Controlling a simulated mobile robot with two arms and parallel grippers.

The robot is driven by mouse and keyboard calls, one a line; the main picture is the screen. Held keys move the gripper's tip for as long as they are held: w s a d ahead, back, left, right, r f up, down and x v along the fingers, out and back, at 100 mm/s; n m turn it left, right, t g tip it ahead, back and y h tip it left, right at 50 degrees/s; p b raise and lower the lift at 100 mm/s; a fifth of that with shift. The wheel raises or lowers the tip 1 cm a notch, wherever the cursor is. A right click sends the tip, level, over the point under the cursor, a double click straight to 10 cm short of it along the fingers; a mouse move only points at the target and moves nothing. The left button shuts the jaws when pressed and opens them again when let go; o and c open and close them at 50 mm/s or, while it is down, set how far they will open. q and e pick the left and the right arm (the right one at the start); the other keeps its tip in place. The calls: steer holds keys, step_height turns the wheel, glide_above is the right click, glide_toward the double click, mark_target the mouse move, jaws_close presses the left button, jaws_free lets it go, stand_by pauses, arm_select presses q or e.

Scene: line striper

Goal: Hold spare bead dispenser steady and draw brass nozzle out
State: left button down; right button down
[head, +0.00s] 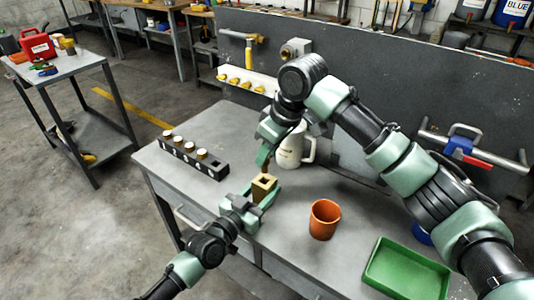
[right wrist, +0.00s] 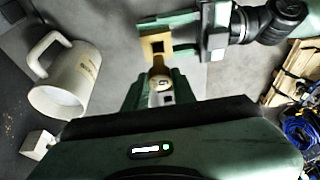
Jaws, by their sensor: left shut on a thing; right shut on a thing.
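The spare bead dispenser is a tan block (head: 264,189) with a dark square opening in its top. My left gripper (head: 252,200) is shut on it, low over the table's front part. The dispenser (right wrist: 147,46) also shows in the right wrist view, with its opening looking empty. My right gripper (head: 267,160) is shut on the brass nozzle (right wrist: 160,80), just above the dispenser. The nozzle is largely hidden by the fingers in the head view. In the right wrist view its narrow end points at the block's near edge; the exact gap cannot be told.
A black rack (head: 178,150) with several brass-and-white pieces stands left on the table. A white mug (head: 290,153) stands behind my right gripper. An orange cup (head: 324,220) and a green tray (head: 405,270) are to the right. Bare tabletop (head: 235,125) lies at the back left.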

arm_select(q)
steer(key=c, duration=0.6)
jaws_free()
steer(key=shift+c, duration=0.2)
steer(key=v, duration=1.2)
